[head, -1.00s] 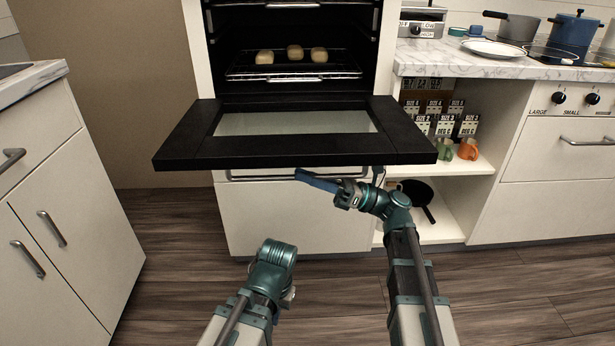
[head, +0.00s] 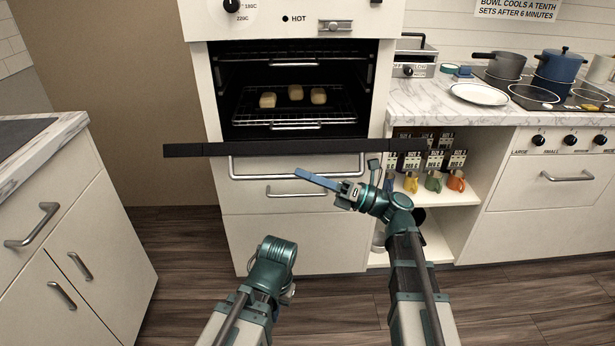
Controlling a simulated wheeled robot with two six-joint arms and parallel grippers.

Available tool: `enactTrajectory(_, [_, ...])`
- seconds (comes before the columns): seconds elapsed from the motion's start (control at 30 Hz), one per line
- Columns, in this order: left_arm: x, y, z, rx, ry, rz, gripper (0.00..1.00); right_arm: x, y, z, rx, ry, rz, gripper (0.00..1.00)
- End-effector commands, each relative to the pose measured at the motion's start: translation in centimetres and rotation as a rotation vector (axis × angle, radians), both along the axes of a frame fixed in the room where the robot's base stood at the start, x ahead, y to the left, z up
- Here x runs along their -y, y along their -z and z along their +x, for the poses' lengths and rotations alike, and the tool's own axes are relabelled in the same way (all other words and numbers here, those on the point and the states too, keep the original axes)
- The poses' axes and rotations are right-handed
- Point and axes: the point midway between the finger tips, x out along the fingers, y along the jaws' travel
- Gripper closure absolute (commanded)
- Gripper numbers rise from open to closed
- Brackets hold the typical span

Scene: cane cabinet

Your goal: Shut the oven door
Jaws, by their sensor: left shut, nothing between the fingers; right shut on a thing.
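The oven door (head: 205,150) is open and shows almost edge-on in the head view, as a dark bar across the front below the oven cavity. Its inner face is barely visible. A thin metal bar (head: 250,177) runs just below it. My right gripper (head: 338,188) is below the door's right half, shut on a long flat blue thing (head: 316,180) that points left. I cannot tell whether the blue thing touches the door. My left gripper (head: 272,262) is lower and left, shut and empty, apart from the door; its fingertips are hidden.
Several bread pieces (head: 296,92) sit on the oven rack (head: 250,115). To the right are open shelves with mugs (head: 433,181) and a counter (head: 430,103) with a plate (head: 480,94) and pots. A cabinet (head: 70,240) stands at the left. The floor between is clear.

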Motion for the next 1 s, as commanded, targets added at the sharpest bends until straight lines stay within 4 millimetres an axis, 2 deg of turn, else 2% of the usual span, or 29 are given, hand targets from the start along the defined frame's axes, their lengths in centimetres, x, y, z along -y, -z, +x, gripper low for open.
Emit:
enactTrajectory(0.03, [0.0, -2.3, 0.0, -0.001, -0.001, -0.002, 1.00, 0.1, -2.3, 0.7, -0.013, 0.003, 0.002, 1.00])
enactTrajectory(0.3, [0.1, -7.1, 0.0, -0.001, -0.002, -0.005, 1.00, 0.0, -7.1, 3.6, -0.015, 0.001, 0.001, 1.00])
enactTrajectory(0.5, [0.1, -10.0, 0.0, -0.002, -0.001, -0.006, 1.00, 0.0, -9.9, 5.9, -0.014, 0.001, 0.000, 1.00])
enactTrajectory(0.73, [0.1, -11.7, 0.0, -0.002, -0.001, -0.006, 1.00, 0.0, -11.6, 7.8, -0.013, 0.001, 0.000, 1.00])
enactTrajectory(1.0, [0.1, -12.4, 0.0, -0.002, -0.001, -0.006, 1.00, 0.0, -12.3, 8.7, -0.014, 0.002, 0.000, 1.00])
